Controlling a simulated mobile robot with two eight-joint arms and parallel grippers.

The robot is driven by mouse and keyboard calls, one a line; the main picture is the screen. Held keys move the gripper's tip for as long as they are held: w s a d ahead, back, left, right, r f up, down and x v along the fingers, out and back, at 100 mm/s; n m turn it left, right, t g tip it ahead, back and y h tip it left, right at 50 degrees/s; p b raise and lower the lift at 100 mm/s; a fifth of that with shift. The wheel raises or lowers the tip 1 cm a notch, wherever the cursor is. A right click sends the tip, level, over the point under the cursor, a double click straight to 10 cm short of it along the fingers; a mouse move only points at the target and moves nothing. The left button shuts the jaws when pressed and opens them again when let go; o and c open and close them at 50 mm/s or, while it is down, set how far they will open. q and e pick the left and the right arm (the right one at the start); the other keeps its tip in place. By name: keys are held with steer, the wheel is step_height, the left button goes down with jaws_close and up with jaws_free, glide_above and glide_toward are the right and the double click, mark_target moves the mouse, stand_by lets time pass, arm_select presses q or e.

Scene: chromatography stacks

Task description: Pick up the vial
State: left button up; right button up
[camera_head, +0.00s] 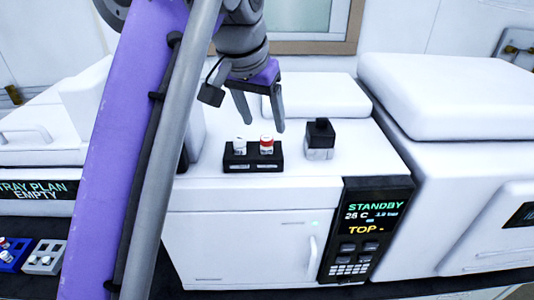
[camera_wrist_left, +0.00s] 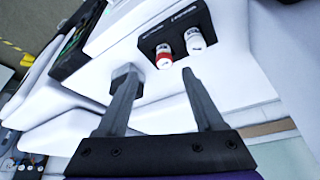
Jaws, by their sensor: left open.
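Two vials stand in a small black rack (camera_head: 252,161) on top of the white instrument. One is a white-capped vial (camera_head: 240,145) on the left, the other a red-capped vial (camera_head: 266,144) on the right. My left gripper (camera_head: 264,126) is open and empty, its fingers pointing down just above and behind the rack. In the left wrist view, the red-capped vial (camera_wrist_left: 163,56) and the white-capped vial (camera_wrist_left: 195,42) sit in the rack beyond the open fingertips. My right gripper is not in view.
A black-topped block (camera_head: 319,139) stands right of the rack. The instrument's display (camera_head: 366,225) reads STANDBY. A taller white unit (camera_head: 450,160) stands to the right. Blue and grey trays (camera_head: 43,258) lie at lower left.

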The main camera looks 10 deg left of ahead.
mark_target(266, 139)
arm_select(q)
steer(key=shift+x, duration=0.8)
steer(key=x, duration=0.2)
steer(key=b+x, duration=0.1)
steer(key=shift+w+a+f, duration=0.2)
steer(key=shift+a+f, duration=0.15)
steer(key=shift+f+b, duration=0.3)
steer(key=shift+f, duration=0.2)
steer(key=shift+w+d, duration=0.1)
steer(key=shift+w, duration=0.1)
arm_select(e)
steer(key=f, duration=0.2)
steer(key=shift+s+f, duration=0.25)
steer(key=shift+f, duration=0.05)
arm_select(q)
jaws_close()
